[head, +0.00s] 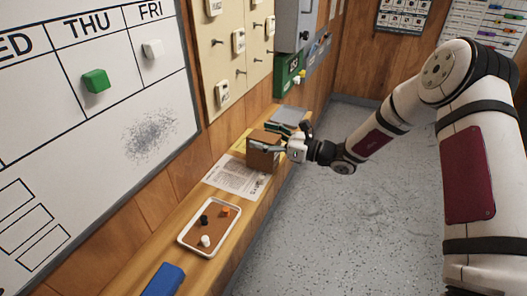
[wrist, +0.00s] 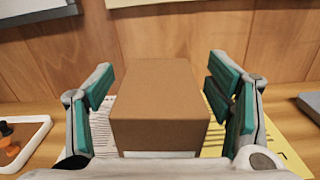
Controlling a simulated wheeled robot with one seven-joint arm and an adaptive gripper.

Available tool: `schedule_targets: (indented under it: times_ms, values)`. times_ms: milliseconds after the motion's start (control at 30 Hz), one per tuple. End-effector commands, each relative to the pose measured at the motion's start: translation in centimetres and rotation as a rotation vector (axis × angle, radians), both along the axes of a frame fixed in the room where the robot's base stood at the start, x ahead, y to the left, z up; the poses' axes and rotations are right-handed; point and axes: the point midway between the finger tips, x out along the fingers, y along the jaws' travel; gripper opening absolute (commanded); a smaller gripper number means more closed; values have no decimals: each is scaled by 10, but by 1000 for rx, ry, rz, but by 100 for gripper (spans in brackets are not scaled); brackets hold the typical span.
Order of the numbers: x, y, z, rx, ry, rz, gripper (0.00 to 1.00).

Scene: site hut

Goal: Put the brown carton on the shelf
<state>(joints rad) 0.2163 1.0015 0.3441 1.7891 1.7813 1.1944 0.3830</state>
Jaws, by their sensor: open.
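The brown carton (head: 262,152) stands on the wooden shelf (head: 168,246) along the left wall, on top of papers. In the wrist view the carton (wrist: 160,105) sits upright between the teal-padded fingers of my gripper (wrist: 168,105). The fingers are apart, with a visible gap on each side of the carton. In the head view my gripper (head: 270,148) reaches in from the right at the carton, and partly hides it.
A white-rimmed tray (head: 183,238) with small pieces lies nearer on the shelf, and a blue block (head: 162,279) nearer still. Grey items (head: 287,117) lie behind the carton. A whiteboard (head: 100,120) and key board (head: 240,60) hang above. The floor at right is clear.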

Motion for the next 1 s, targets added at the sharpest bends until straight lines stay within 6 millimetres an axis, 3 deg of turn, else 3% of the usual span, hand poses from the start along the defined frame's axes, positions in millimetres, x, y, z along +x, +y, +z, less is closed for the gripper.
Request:
schedule_targets:
  times_ms: [67, 100, 400, 767, 1000]
  values:
    - [0, 0, 0, 0, 0, 0, 73]
    - [0, 0, 0, 0, 0, 0, 69]
    - [0, 0, 0, 0, -1, 0, 2]
    - [0, -1, 5, 0, -3, 0, 0]
    - [0, 0, 30, 2, -4, 1, 0]
